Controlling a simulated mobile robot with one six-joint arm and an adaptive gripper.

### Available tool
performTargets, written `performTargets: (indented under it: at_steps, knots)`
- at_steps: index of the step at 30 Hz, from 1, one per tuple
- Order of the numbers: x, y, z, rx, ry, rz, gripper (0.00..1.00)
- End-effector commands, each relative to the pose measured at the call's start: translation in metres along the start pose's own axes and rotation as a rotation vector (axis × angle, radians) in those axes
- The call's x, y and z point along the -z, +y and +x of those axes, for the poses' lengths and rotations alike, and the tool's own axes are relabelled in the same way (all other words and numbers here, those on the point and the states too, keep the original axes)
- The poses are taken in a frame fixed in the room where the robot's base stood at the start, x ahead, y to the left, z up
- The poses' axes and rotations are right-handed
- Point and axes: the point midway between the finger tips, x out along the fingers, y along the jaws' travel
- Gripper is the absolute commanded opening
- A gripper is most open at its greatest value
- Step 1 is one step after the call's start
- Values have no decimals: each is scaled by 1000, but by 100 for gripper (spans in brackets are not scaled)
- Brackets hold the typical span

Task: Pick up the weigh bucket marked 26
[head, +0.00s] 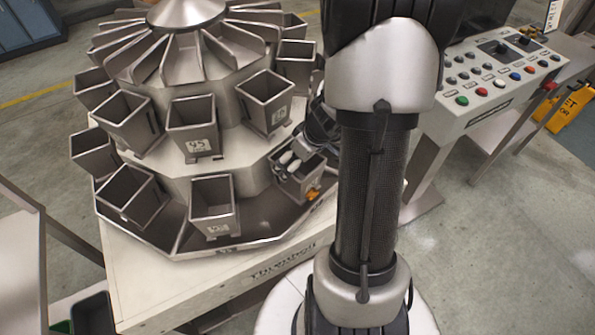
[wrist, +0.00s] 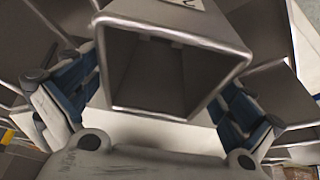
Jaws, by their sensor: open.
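Several open-topped metal weigh buckets ring the weigher in the head view. My gripper (head: 298,160) is at the lower right bucket (head: 288,187), partly hidden by my arm. In the wrist view my gripper (wrist: 155,100) is open, its blue-padded fingers on either side of a square bucket (wrist: 170,110) with its mouth towards the camera.
Neighbouring buckets (head: 295,62) stand close above and to the left. The weigher's tray rim (head: 240,246) runs below the lower row. A control panel (head: 495,85) with coloured buttons stands at the right, with a yellow sign (head: 570,107) beyond. Open floor (head: 500,250) lies at the lower right.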

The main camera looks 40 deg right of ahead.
Motion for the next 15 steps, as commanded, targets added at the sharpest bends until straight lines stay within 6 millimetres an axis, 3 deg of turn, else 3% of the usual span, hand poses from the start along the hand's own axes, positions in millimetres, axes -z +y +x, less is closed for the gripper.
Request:
performTargets:
  at_steps: [10,15]
  knots:
    - [0,0,0,0,0,0,99]
    - [0,0,0,0,0,0,88]
